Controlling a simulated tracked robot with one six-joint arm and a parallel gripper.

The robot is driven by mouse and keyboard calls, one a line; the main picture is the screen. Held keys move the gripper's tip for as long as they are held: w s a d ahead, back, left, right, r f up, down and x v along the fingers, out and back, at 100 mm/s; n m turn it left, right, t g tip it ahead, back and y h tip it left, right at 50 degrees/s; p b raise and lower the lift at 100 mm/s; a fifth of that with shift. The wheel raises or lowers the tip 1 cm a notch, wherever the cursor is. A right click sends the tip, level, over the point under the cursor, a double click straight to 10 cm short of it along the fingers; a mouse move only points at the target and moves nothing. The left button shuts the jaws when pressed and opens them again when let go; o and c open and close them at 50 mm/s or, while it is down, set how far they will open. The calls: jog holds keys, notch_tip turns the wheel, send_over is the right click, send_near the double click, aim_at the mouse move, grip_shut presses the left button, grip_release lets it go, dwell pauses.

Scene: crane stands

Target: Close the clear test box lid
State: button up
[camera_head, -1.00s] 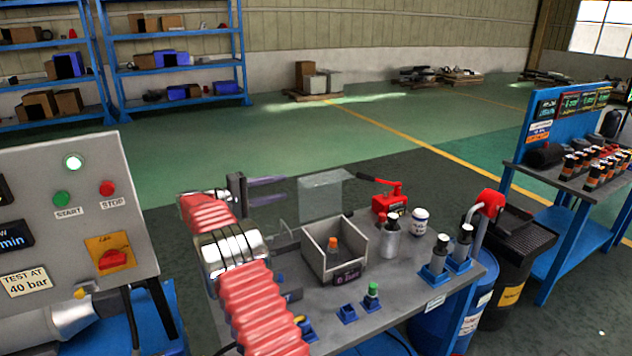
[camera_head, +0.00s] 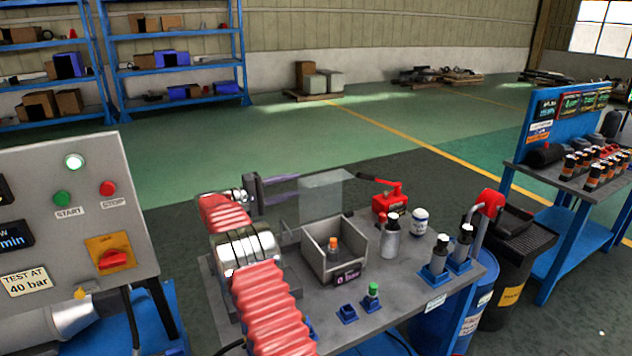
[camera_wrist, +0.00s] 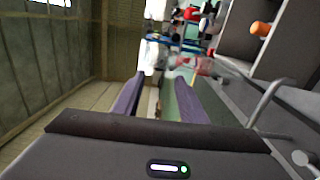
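The grey test box (camera_head: 352,262) stands on the bench with its top open. Its clear lid (camera_head: 327,198) is raised, roughly upright, at the back of the box. A small orange-capped part (camera_head: 333,244) is inside the box; its orange cap (camera_wrist: 262,28) also shows in the wrist view. My gripper (camera_head: 298,187) is open, with two purple fingers apart and nothing visible between them. It is at the left of the raised lid, fingertips close to its left edge; I cannot tell whether they touch. In the wrist view the gripper (camera_wrist: 160,82) has a clear gap; the lid is hard to make out.
A red lever device (camera_head: 390,202), a grey cylinder (camera_head: 390,240) and a white jar (camera_head: 419,222) stand right of the box. Blue holders (camera_head: 347,314) are in front. A control panel (camera_head: 75,215) is at the left.

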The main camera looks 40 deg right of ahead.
aim_at(317, 179)
jog(key=x, duration=0.9)
jog(key=shift+d, duration=0.25)
jog(key=shift+f, duration=0.1)
grip_shut()
